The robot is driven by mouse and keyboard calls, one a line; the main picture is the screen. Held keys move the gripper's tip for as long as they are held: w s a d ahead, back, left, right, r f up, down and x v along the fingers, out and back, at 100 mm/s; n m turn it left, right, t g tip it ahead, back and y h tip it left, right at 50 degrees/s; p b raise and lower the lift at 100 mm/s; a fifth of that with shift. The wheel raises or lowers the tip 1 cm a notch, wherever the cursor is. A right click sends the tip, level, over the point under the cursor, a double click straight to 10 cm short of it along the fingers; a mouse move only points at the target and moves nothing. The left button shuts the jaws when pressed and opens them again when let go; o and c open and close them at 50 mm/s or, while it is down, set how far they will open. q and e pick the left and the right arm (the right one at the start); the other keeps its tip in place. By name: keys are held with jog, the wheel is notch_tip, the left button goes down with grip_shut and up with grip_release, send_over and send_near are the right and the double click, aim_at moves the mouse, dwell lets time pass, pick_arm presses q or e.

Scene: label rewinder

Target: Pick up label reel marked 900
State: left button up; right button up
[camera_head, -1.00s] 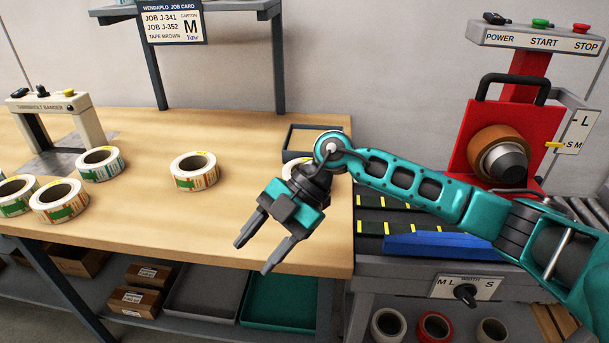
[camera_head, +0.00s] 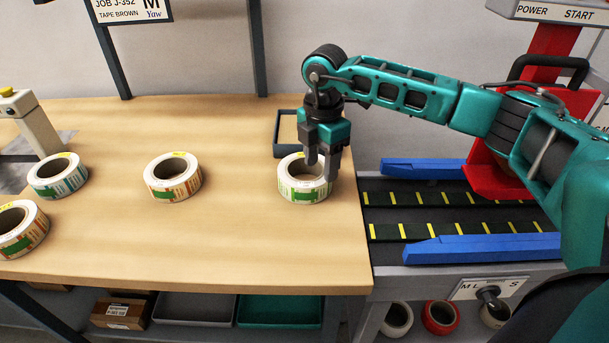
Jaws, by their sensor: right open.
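Several label reels lie flat on the wooden table; the numbers on them are too small to read. One white reel with a green print (camera_head: 296,190) lies near the table's right end. My right gripper (camera_head: 322,174) is open, pointing down right at this reel, with its fingers over the reel's hole and right side. I cannot tell whether they touch it. A reel with orange and green print (camera_head: 159,191) lies left of it. A teal-printed reel (camera_head: 44,183) and another orange-printed reel (camera_head: 32,240) lie further left. My left gripper is not in view.
A dark tray (camera_head: 287,151) stands behind the right reel. A belt machine with blue side rails (camera_head: 480,248) adjoins the table's right end. A bander (camera_head: 30,122) stands at the far left. The table between the reels is clear.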

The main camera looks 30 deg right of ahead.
aim_at(318, 180)
jog(key=f, duration=0.6)
jog(key=shift+a+f, duration=0.3)
jog(key=shift+f, duration=0.05)
grip_shut()
jog(key=shift+r, duration=0.1)
